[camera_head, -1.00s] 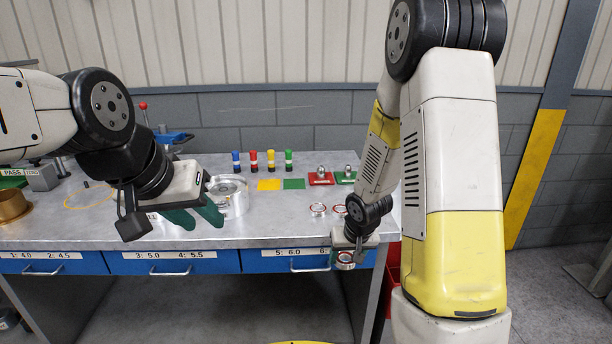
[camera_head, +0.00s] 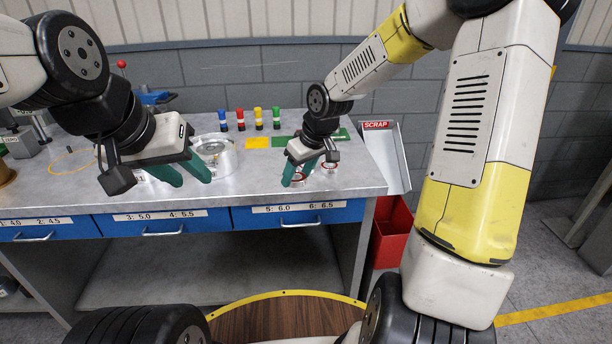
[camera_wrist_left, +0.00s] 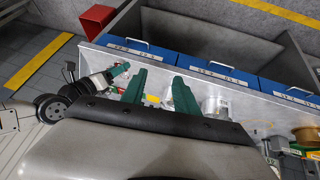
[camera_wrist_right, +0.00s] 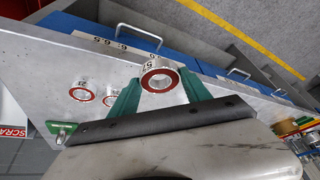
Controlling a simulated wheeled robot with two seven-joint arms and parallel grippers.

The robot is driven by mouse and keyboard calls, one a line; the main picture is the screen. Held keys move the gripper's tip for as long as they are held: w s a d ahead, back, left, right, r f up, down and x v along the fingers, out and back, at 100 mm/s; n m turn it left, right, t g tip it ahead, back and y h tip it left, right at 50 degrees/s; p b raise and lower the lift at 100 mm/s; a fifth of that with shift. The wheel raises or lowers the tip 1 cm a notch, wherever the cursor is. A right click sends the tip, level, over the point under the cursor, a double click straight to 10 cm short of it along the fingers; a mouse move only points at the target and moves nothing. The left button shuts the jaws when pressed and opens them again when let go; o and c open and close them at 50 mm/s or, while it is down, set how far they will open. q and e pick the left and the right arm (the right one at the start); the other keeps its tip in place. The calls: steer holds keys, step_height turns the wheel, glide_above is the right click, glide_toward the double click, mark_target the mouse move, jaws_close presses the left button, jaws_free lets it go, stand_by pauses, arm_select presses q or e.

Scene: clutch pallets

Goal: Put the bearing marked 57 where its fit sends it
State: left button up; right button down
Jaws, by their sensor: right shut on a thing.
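My right gripper (camera_wrist_right: 152,88) is shut on a bearing (camera_wrist_right: 158,76), a metal ring with a red seal. A label shows on its side; a 5 is readable, the rest is hard to make out. In the head view this gripper (camera_head: 299,176) is over the right part of the bench. Two more red-sealed bearings stand on the bench in the right wrist view, one (camera_wrist_right: 80,92) at left and one (camera_wrist_right: 110,97) partly hidden by a finger. My left gripper (camera_head: 186,172) is open and empty above the bench; its spread green fingers show in the left wrist view (camera_wrist_left: 159,93).
A silver round housing (camera_head: 222,157) stands mid-bench. Behind are yellow (camera_head: 258,142) and green pads and several coloured posts. A scrap chute (camera_head: 388,150) and red bin (camera_head: 391,232) are at the right end. Labelled blue drawers (camera_head: 300,217) line the front.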

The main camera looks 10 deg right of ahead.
arm_select(q)
steer(key=shift+o, duration=0.4)
steer(key=o, duration=0.4)
steer(key=shift+w+a, duration=0.1)
steer(key=shift+w, duration=0.05)
steer(key=shift+c, duration=0.2)
steer(key=o, duration=0.5)
steer(key=w+a, duration=0.1)
steer(key=w, duration=0.2)
steer(key=w+a+f+t+y, duration=0.1)
steer(key=w+a, duration=0.1)
steer(key=w, duration=0.1)
steer(key=w+a+f+t+y, duration=0.1)
steer(key=w, duration=0.2)
steer(key=shift+w+a+f+m, duration=0.25)
steer(key=shift+w+a+m, duration=0.15)
steer(key=shift+o, duration=0.2)
steer(key=w+f+m+t, duration=0.1)
steer(key=w+f+m, duration=0.1)
steer(key=w, duration=0.4)
steer(key=m+g+h, duration=0.1)
steer(key=m+h, duration=0.5)
steer(key=h, duration=0.5)
glide_toward(298, 176)
steer(key=x, duration=0.6)
arm_select(e)
steer(key=shift+w+a+r+n, duration=0.25)
steer(key=shift+a+r+n, duration=0.25)
steer(key=shift+a+r, duration=0.15)
